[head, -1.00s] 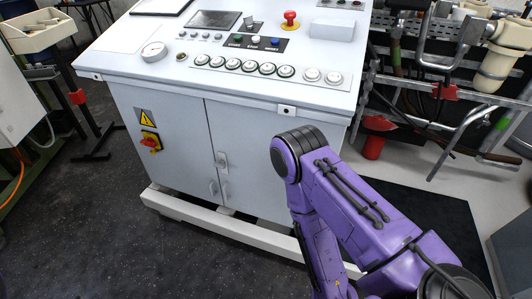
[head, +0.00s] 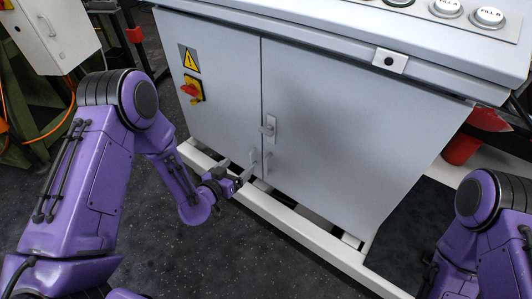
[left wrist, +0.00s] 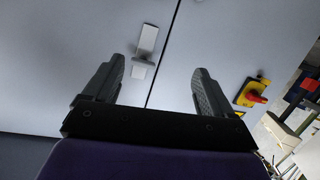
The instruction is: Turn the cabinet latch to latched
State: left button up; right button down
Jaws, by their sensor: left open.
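The cabinet latch (head: 270,128) is a small light plate with a short lever, on the grey cabinet doors beside the seam between them. In the left wrist view the latch (left wrist: 147,40) shows between my fingers, nearer the left one, and its lever looks set across the plate. My left gripper (head: 238,168) is open and empty, low and left of the latch in the head view, in front of the doors. It looks apart from the latch. Its two fingers (left wrist: 160,67) show spread in the left wrist view. My right arm is at the right edge; its gripper is not seen.
A red and yellow rotary switch (head: 193,91) and a yellow warning sign (head: 189,59) are on the left door. Two door handles (head: 260,163) sit below the latch, close to my left gripper. A white base beam (head: 290,231) runs under the cabinet. Dark floor lies in front.

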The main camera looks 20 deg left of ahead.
aim_at(264, 133)
pick_arm(q)
jog(key=w+d+r+m+h, duration=0.1)
jog(key=w, duration=0.3)
jog(key=w+d+r+m+t+h+b, duration=0.1)
jog(key=w+d, duration=0.1)
jog(key=w, duration=0.3)
jog(key=w+d+r+m+t+b, duration=0.1)
jog(key=w, duration=0.4)
jog(key=shift+w+d+r+h, duration=0.1)
jog(key=shift+d+r+h, duration=0.1)
jog(key=shift+d+h, duration=0.2)
jog(key=c, duration=1.1)
pick_arm(e)
notch_tip(264, 133, down, 5)
jog(key=shift+s+d+r, duration=0.1)
jog(key=shift+r, duration=0.05)
